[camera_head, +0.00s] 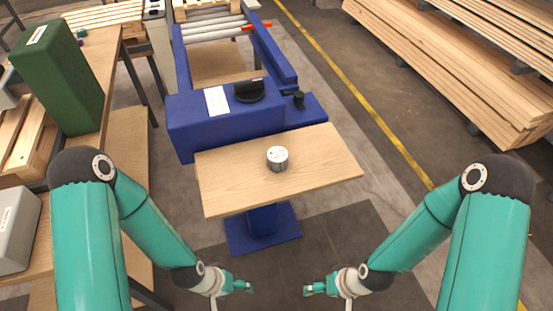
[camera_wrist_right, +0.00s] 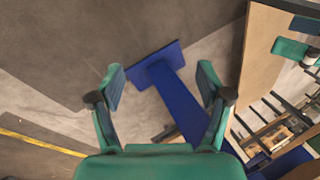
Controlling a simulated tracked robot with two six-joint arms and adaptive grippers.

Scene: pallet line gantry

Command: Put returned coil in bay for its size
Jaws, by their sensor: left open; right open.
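A small silver-grey cylinder (camera_head: 277,158), which looks like the coil, stands upright on a light wooden table top (camera_head: 225,185) in the head view. My left gripper (camera_head: 250,287) and my right gripper (camera_head: 307,290) are low in front of the table, apart from it and facing each other. Both are empty. In the right wrist view my right gripper (camera_wrist_right: 160,88) has its green fingers spread with nothing between them. The blue pedestal (camera_wrist_right: 180,100) of the table shows beyond them. I cannot make out any bay marked by size.
Blue machinery (camera_head: 225,125) with a black knob (camera_head: 249,90) stands directly behind the table top. A wooden bench at the left carries a green box (camera_head: 60,75) and a grey box (camera_head: 17,228). Stacked planks (camera_head: 470,70) lie at the upper right. The floor between is free.

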